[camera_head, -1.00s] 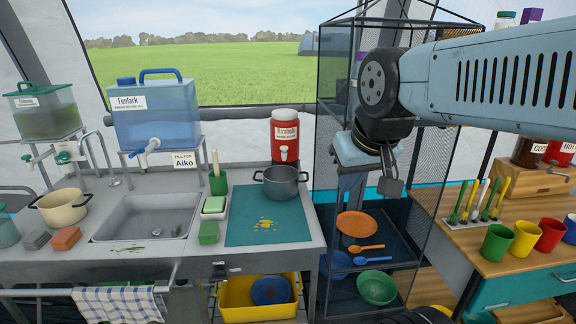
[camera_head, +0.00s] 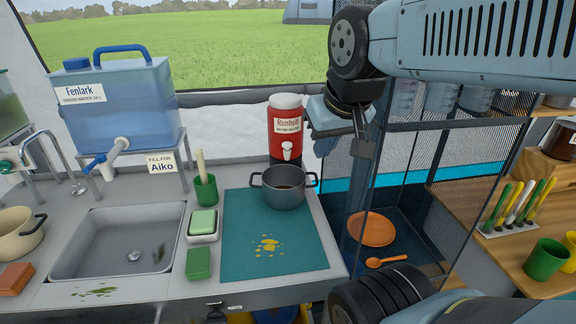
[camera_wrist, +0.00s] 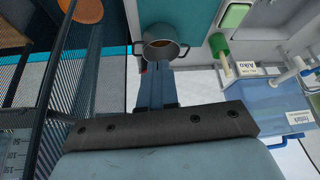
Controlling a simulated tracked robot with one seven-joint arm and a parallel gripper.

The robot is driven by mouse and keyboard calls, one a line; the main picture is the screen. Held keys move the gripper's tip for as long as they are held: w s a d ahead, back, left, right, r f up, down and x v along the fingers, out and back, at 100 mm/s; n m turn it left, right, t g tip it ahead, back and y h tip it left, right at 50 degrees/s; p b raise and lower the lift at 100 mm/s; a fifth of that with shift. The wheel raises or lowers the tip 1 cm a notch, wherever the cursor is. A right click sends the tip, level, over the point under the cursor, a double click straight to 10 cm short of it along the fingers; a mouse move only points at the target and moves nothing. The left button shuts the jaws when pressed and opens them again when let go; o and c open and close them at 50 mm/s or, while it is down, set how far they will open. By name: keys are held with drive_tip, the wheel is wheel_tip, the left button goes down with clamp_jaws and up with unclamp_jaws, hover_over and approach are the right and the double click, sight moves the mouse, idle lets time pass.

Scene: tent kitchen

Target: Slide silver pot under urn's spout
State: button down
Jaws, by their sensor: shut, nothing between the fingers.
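The silver pot (camera_head: 283,188) is dark grey with two side handles and stands upright on the back right of a teal mat (camera_head: 240,245). In the wrist view the pot (camera_wrist: 160,43) is just beyond the fingertips, with something brown inside. The red urn (camera_head: 287,128), with a white lid and a "Rimholt" label, stands behind the pot. Its white spout (camera_head: 287,150) is above and behind the pot's rim; I cannot tell whether it overhangs it. My gripper (camera_head: 362,148) is shut and empty, right of the urn. Its fingers (camera_wrist: 156,78) point towards the pot, seemingly apart from it.
A blue "Fenlark" water container (camera_head: 120,105) stands behind the sink (camera_head: 125,245). A brush holder (camera_head: 206,188), a soap dish (camera_head: 203,224) and a green sponge (camera_head: 198,263) line the mat's left side. A mesh shelf (camera_head: 400,205) rises on the right. Yellow spots mark the otherwise clear mat.

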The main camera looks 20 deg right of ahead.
drive_tip(key=shift+w+a, duration=0.1)
drive_tip(key=w+a+f+n+g+h, duration=0.35)
drive_tip(key=w+f+n, duration=0.45)
drive_tip(key=w+f, duration=0.3)
drive_tip(key=w+a+f+n+g+h, duration=0.35)
drive_tip(key=w+f+n, duration=0.55)
drive_tip(key=w, duration=0.4)
drive_tip(key=s+d+f+m, duration=0.1)
drive_tip(key=s+d+f, duration=0.1)
drive_tip(key=d, duration=0.9)
drive_tip(key=shift+s+d+f, duration=0.15)
drive_tip(key=shift+d+f, duration=0.05)
drive_tip(key=shift+d, duration=0.2)
